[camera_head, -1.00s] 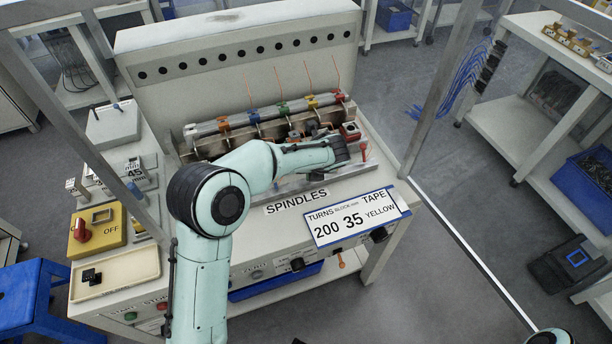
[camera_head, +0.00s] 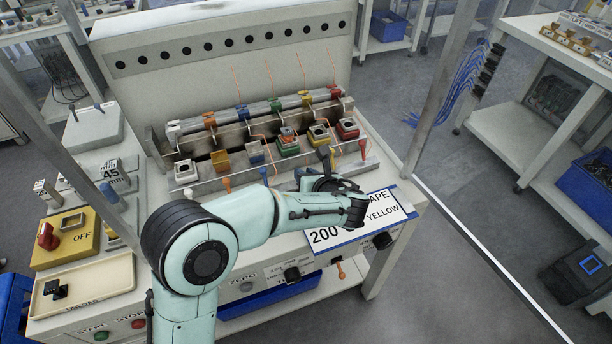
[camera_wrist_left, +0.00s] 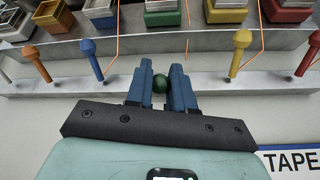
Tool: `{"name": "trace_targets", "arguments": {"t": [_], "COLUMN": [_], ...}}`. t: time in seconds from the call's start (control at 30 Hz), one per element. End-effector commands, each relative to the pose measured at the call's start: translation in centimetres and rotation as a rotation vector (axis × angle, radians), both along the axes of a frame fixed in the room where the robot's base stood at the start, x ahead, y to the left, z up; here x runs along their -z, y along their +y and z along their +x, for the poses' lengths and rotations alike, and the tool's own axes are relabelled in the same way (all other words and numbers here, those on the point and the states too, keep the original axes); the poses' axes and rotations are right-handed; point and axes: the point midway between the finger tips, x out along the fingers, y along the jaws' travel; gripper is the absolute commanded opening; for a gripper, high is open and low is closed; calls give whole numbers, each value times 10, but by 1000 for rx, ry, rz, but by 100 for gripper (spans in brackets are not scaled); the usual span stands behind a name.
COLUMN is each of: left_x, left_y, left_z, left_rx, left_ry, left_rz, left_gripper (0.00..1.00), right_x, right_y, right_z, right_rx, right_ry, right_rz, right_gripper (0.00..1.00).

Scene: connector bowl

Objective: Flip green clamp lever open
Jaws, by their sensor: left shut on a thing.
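The green clamp lever shows only as a round green knob (camera_wrist_left: 160,84) in the left wrist view, between the two blue-grey fingers of my left gripper (camera_wrist_left: 161,90). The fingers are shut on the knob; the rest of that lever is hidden. In the head view my left gripper (camera_head: 322,172) is at the front clamp rail, and I cannot make out the green knob there. The blue lever (camera_wrist_left: 88,48) and orange lever (camera_wrist_left: 36,66) stand upright to its left. A yellow-orange lever (camera_wrist_left: 242,42) stands to its right. My right gripper is out of view.
Several coloured blocks, such as the red one (camera_head: 347,128), sit behind the levers, with thin orange wires above. The sign (camera_head: 385,210) lies on the front right. A tray (camera_head: 85,285) and the yellow switch box (camera_head: 68,240) are at left.

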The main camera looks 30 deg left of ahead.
Motion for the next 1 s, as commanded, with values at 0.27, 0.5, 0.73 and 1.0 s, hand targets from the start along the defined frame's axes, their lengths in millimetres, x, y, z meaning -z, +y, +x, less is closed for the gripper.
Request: {"name": "trace_targets", "arguments": {"t": [0.27,0.5,0.73,1.0], "left_x": [0,0,-1,-22], "left_y": [-1,-1,-2,-33], "left_z": [0,0,-1,-22], "left_rx": [2,2,1,5], "left_ry": [-2,0,1,-2], "left_rz": [2,1,0,-1], "left_gripper": [0,45,45,45], "right_x": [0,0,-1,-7], "right_y": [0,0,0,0], "right_z": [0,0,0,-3], "right_rx": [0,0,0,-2], "right_ry": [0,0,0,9], "right_rz": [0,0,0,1], "right_gripper": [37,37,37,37]}}
